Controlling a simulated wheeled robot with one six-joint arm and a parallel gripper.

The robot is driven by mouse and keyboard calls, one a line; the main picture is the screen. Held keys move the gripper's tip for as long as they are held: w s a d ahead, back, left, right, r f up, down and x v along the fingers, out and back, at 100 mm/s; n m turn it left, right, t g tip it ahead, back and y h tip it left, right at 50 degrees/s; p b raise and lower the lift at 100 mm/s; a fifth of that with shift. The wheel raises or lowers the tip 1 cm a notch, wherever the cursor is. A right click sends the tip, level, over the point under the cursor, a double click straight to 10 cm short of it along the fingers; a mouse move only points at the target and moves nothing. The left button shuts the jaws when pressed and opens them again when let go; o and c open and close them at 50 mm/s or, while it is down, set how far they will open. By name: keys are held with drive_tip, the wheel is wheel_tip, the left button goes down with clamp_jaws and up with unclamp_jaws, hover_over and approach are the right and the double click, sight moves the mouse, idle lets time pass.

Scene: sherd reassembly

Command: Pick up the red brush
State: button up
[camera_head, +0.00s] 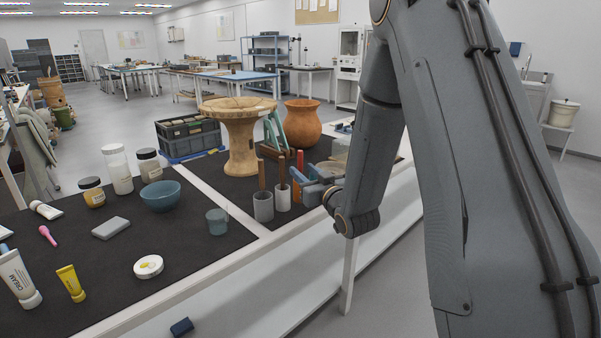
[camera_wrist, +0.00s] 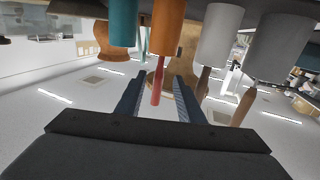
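The red brush (camera_wrist: 157,85) stands in an orange-red cup (camera_wrist: 168,22) in the upside-down wrist view. Its handle lies between the two fingers of my gripper (camera_wrist: 156,92), with gaps on both sides. The fingers are open. In the head view the red brush (camera_head: 300,160) rises beside my gripper (camera_head: 311,174), which partly covers the cups there. The brush's lower end is hidden inside the cup.
A grey cup (camera_head: 263,207) and a white cup (camera_head: 282,198), each with a brown-handled tool, stand close by. A teal cup (camera_wrist: 123,24) is on the other side. A wooden pedestal piece (camera_head: 241,140) and terracotta pot (camera_head: 302,124) stand behind.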

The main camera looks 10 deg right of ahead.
drive_tip(key=x, duration=0.7)
drive_tip(key=shift+w+r, duration=0.2)
drive_tip(key=shift+r, duration=0.05)
drive_tip(key=shift+d, duration=0.1)
clamp_jaws()
